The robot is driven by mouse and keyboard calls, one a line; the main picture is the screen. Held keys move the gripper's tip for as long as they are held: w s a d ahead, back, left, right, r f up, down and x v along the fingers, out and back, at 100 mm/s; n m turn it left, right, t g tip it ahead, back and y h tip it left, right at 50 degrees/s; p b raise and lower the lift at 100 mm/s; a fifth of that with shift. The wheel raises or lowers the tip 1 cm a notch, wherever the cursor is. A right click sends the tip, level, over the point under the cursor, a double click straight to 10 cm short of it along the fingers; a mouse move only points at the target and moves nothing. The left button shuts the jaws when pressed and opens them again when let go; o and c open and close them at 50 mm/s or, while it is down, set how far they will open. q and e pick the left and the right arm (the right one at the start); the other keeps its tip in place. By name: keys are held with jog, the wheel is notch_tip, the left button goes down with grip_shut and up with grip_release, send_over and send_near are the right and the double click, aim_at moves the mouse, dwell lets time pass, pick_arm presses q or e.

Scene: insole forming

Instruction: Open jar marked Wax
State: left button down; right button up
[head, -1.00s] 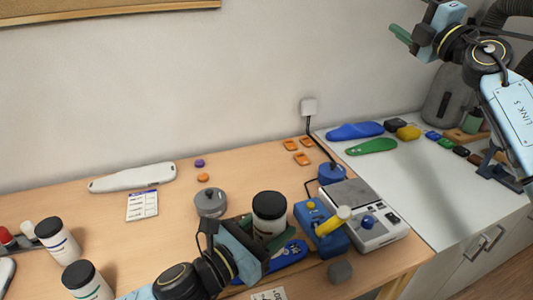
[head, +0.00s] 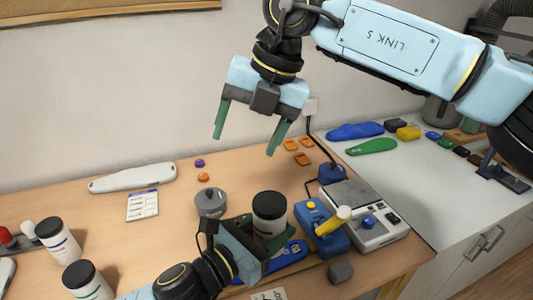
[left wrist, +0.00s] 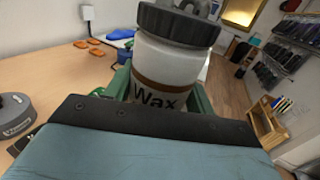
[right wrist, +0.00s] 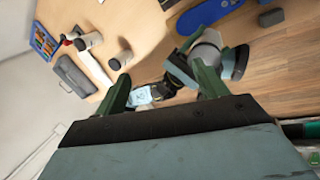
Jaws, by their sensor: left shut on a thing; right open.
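The jar marked Wax (left wrist: 165,70) is white with a brown band and a ribbed dark lid (left wrist: 180,22); the lid is on. The jar also shows in the head view (head: 270,222), upright above the near side of the table. My left gripper (head: 268,236) is shut around its body, with green fingers on both sides in the left wrist view. My right gripper (head: 247,143) is open and empty, fingers pointing down, above and slightly left of the jar in the head view. The right wrist view shows its two spread green fingers (right wrist: 163,78).
Right of the jar are a blue device with a yellow handle (head: 335,222) and a white machine (head: 375,235). A grey round container (head: 210,202) stands left of it. Two more dark-lidded jars (head: 58,240) (head: 85,280) stand at left. Table space between them is mostly clear.

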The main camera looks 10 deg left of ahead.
aim_at(267, 201)
jog(key=s+d+f+h, duration=0.1)
jog(key=h, duration=0.1)
jog(key=s+d+f+h, duration=0.1)
jog(key=d+h, duration=0.1)
jog(key=shift+s+f, duration=0.15)
jog(key=shift+s, duration=0.05)
jog(key=shift+d+f, duration=0.2)
jog(key=shift+f, duration=0.05)
notch_tip(267, 201, down, 8)
jog(key=shift+r, duration=0.2)
